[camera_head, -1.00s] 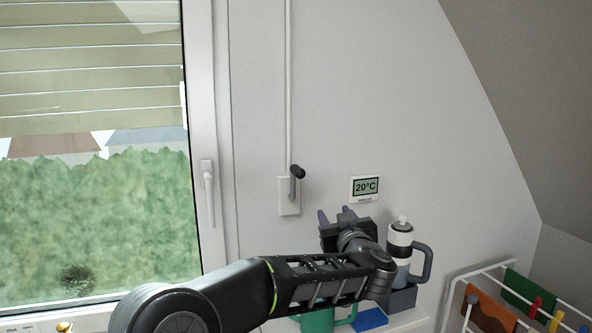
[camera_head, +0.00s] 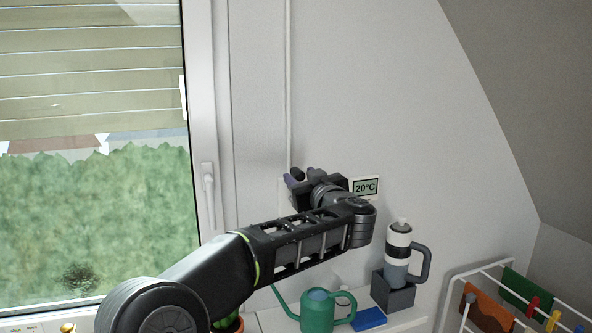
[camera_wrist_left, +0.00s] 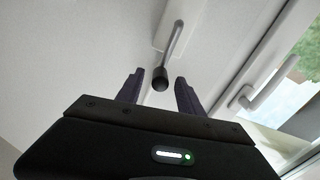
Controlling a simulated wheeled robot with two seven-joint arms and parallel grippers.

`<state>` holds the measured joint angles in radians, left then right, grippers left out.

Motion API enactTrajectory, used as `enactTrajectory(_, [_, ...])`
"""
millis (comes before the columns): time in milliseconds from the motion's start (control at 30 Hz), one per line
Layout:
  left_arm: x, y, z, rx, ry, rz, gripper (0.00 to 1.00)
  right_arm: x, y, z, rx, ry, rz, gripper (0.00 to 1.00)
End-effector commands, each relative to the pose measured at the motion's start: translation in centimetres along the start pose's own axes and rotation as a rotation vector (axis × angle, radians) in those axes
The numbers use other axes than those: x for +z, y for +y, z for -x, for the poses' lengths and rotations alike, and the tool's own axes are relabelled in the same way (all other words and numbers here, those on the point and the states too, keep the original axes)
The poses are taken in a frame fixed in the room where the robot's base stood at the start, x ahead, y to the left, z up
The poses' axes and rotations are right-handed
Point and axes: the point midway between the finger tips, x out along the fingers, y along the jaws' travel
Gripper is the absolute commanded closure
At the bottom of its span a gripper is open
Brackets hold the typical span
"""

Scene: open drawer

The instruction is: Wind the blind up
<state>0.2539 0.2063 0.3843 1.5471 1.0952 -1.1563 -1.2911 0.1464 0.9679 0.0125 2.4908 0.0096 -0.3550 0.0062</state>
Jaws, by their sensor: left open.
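The blind (camera_head: 90,85) hangs over the upper part of the window, its slats ending above the green hedge outside. The crank's dark knob (camera_head: 297,173) shows at the wall below the white rod (camera_head: 289,90). The rest of the crank is mostly hidden behind my left gripper (camera_head: 300,176). In the left wrist view the knob (camera_wrist_left: 160,80) and grey crank arm (camera_wrist_left: 174,40) are clear. The knob appears between the two open fingers of my left gripper (camera_wrist_left: 159,78); I cannot tell how deep it sits between them. My right gripper is not in view.
A window handle (camera_head: 208,190) is left of the crank. A 20°C display (camera_head: 365,187) is close right of my gripper.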

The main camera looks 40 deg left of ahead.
Motion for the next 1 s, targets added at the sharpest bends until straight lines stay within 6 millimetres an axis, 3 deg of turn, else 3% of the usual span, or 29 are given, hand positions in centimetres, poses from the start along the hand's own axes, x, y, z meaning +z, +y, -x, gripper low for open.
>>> enactTrajectory(233, [-0.1,0.0,-3.4,-0.001,-0.001,0.001,0.56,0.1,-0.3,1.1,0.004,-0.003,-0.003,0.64])
enactTrajectory(600, [0.0,0.0,-4.0,0.000,0.000,0.001,0.57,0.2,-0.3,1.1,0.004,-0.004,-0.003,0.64])
enactTrajectory(1000, [0.0,0.0,-4.0,0.000,0.000,0.000,0.89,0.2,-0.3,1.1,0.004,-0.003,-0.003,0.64])
